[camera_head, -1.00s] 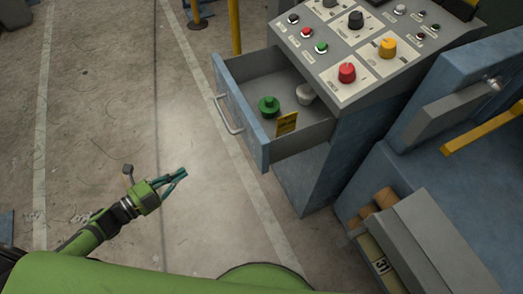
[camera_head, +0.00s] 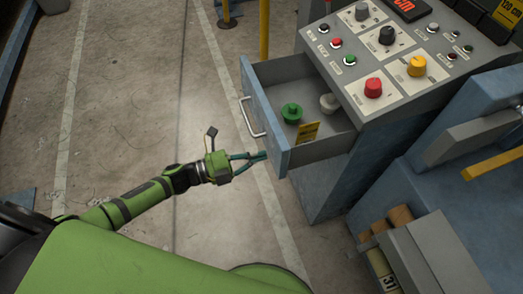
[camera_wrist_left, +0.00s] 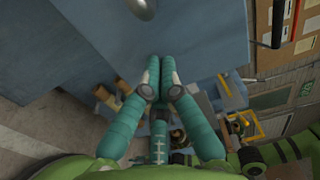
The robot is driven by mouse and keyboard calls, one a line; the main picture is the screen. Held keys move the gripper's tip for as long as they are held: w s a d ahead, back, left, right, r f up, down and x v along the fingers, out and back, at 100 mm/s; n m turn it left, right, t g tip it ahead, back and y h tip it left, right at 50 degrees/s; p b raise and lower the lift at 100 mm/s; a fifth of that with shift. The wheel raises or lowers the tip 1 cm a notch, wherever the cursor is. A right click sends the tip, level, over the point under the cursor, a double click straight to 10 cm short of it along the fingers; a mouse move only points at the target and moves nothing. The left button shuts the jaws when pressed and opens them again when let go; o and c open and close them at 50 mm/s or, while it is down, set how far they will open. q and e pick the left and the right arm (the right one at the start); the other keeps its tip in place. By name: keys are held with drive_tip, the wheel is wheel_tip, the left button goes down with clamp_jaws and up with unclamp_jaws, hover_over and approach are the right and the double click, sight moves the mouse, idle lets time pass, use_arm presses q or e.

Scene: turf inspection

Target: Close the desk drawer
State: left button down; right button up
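The desk drawer (camera_head: 268,112) is pulled out of the grey-blue control desk (camera_head: 335,178). Its blue front has a metal bar handle (camera_head: 252,118). A green knob-like part (camera_head: 291,113), a pale knob (camera_head: 329,103) and a yellow tag (camera_head: 307,132) are in the drawer. My left gripper (camera_head: 266,155) is just left of the drawer front's near end in the head view; I cannot tell if it touches. Its teal fingers (camera_wrist_left: 161,60) lie close together with nothing between them, over a blue surface in the left wrist view. My right gripper is not in view.
Knobs and buttons, including a red knob (camera_head: 373,88), cover the desk top. A yellow post (camera_head: 264,30) stands behind the drawer. A blue machine with a yellow bar (camera_head: 492,163) stands at right. The concrete floor (camera_head: 130,110) at left is mostly clear.

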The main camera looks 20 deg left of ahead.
use_arm(q)
drive_tip(key=shift+w+d, duration=0.35)
drive_tip(key=shift+d, duration=0.15)
drive_tip(key=shift+d, duration=0.1)
drive_tip(key=b, duration=0.7)
approach(334, 133)
drive_tip(key=d+r, duration=0.1)
drive_tip(key=d, duration=0.1)
drive_tip(key=d+r, duration=0.3)
drive_tip(key=d, duration=0.1)
drive_tip(key=shift+w+d+r, duration=0.1)
drive_tip(key=shift+w+r, duration=0.05)
drive_tip(key=shift+r, duration=0.2)
drive_tip(key=shift+x, duration=0.8)
drive_tip(key=shift+w+r, duration=0.1)
drive_tip(key=shift+r, duration=0.1)
drive_tip(key=shift+d+r, duration=0.1)
